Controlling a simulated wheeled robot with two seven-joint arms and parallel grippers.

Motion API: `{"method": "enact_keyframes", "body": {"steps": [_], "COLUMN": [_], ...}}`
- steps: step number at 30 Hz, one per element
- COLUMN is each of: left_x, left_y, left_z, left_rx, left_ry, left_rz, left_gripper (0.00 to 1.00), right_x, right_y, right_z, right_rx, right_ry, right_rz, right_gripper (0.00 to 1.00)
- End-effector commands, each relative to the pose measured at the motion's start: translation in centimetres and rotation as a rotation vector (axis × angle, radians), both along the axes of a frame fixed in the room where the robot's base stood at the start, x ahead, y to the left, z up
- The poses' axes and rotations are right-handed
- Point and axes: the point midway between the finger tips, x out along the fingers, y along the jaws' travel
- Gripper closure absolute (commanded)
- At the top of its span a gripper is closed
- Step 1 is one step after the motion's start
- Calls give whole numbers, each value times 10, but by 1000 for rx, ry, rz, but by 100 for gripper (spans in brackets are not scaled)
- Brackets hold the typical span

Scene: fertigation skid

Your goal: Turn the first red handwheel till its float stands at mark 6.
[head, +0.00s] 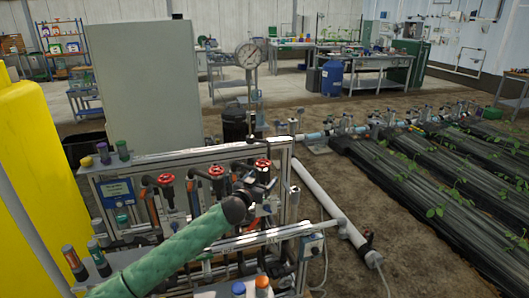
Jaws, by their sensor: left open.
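Three red handwheels stand in a row on the skid's frame: a left one (166,179), a middle one (216,170) and a right one (263,164). Upright tubes stand beside them, but their floats and marks are too small to read. My left arm, in a green sleeve, reaches in from the lower left. My left gripper (263,183) is dark and open, just below and in front of the right handwheel; I cannot tell whether it touches. The arm hides part of the skid's lower piping. My right gripper is not in view.
A blue-faced control box (117,192) sits at the skid's left. A round gauge (248,56) stands on a post behind. A yellow tank (40,170) fills the left edge. A front rail (255,239) crosses before the skid. A white pipe (318,197) and plant beds (430,165) lie right.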

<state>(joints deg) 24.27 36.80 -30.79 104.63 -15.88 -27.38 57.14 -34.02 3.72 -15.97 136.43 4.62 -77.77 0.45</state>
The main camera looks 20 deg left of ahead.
Motion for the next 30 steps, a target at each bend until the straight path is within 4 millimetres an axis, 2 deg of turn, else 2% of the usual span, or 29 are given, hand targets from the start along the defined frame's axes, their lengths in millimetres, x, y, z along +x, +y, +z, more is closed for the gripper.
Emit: {"method": "enact_keyframes", "body": {"steps": [1, 3, 6, 11, 22, 30], "left_x": [7, 13, 18, 31, 78, 92], "left_y": [11, 21, 26, 25, 17, 15], "left_z": [10, 15, 16, 18, 17, 16], "left_rx": [1, 1, -2, -3, -2, -3], "left_ry": [3, 7, 10, 9, 8, 10], "left_rz": [20, 40, 52, 52, 51, 50], "left_gripper": [23, 23, 23, 23, 23, 23], "right_x": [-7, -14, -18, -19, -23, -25], "right_y": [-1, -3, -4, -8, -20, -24], "right_z": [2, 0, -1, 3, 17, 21], "right_rx": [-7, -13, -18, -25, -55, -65], "right_ry": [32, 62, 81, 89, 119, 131], "right_rz": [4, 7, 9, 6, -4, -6], "right_gripper": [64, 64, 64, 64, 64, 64]}}
